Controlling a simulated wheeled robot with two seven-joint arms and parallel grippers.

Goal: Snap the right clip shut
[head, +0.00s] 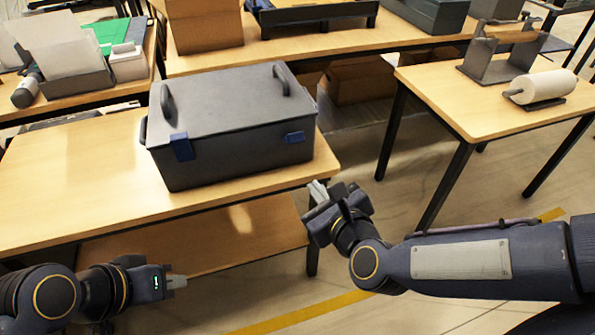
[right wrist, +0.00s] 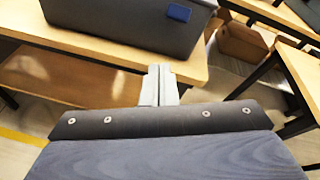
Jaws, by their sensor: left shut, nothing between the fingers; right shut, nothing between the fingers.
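A dark grey lidded box (head: 235,150) stands on the wooden table, its lid (head: 220,95) down with two handles on top. The left blue clip (head: 181,147) reaches up to the lid's edge. The right blue clip (head: 293,137) sits lower on the front wall, apart from the lid's edge; it also shows in the right wrist view (right wrist: 179,13). My right gripper (head: 318,190) is shut and empty, in front of the box's right end at the table's front edge, below the right clip and not touching it. My left gripper (head: 178,282) is shut and empty, low in front of the table.
The table (head: 75,180) is bare left of the box, with a lower shelf (head: 215,242) beneath. A side table (head: 480,110) at right holds a white roll (head: 543,86) on a stand. Cardboard boxes (head: 205,25) and trays stand on the back table. Floor separates the tables.

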